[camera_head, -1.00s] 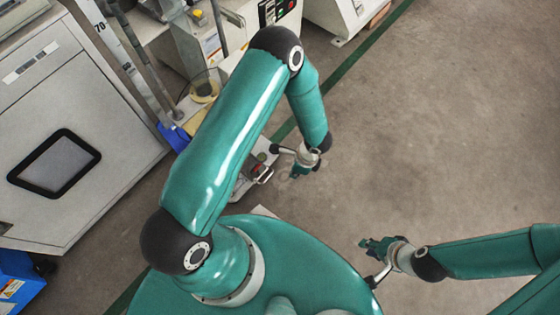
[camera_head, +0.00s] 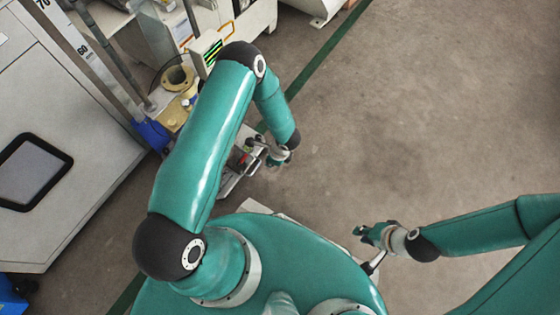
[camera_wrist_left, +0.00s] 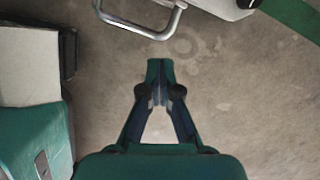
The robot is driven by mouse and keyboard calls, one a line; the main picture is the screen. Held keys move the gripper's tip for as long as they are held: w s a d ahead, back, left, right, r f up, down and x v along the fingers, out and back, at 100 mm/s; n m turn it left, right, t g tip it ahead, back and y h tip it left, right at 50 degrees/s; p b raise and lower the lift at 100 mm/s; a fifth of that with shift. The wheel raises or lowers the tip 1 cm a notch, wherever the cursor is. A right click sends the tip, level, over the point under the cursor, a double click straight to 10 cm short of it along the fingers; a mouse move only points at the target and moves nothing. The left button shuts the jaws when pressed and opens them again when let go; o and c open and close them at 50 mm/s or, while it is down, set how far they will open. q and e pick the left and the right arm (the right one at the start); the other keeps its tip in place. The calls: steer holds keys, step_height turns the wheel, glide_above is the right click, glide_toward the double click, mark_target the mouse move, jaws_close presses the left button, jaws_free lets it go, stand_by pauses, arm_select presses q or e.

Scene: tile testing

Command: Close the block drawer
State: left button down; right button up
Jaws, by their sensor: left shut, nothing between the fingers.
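A bent metal handle (camera_wrist_left: 150,28) shows at the top of the left wrist view, beside a pale grey body cut off by the frame edge. I cannot tell for sure that it belongs to the block drawer. In the head view, a low metal unit (camera_head: 230,183) with a small red part is partly hidden behind my left arm. My left gripper (camera_head: 275,161) is just right of this unit. In the wrist view the left gripper (camera_wrist_left: 160,68) is shut and empty, its tips just below the handle with no clear contact. My right gripper (camera_head: 362,231) hangs over floor, its fingers too small to read.
A large grey cabinet (camera_head: 85,120) with a dark-framed window stands at the left. A machine with a yellow flanged part (camera_head: 178,78) and a green-lit panel (camera_head: 211,52) stands at the back. Open concrete floor (camera_head: 430,110) fills the right, crossed by a green line (camera_head: 320,62).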

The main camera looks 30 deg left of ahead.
arm_select(q)
steer(key=shift+s+a+f, duration=0.1)
steer(key=shift+a+f, duration=0.05)
steer(key=shift+a, duration=0.25)
steer(key=shift+s+a+f, duration=0.1)
steer(key=shift+a, duration=0.3)
steer(key=a+b, duration=0.1)
steer(key=a, duration=0.3)
steer(key=a+b, duration=0.1)
steer(key=a, duration=0.3)
steer(key=w+a+b, duration=0.1)
steer(key=a, duration=0.2)
steer(key=shift+a, duration=0.6)
steer(key=shift+a, duration=0.1)
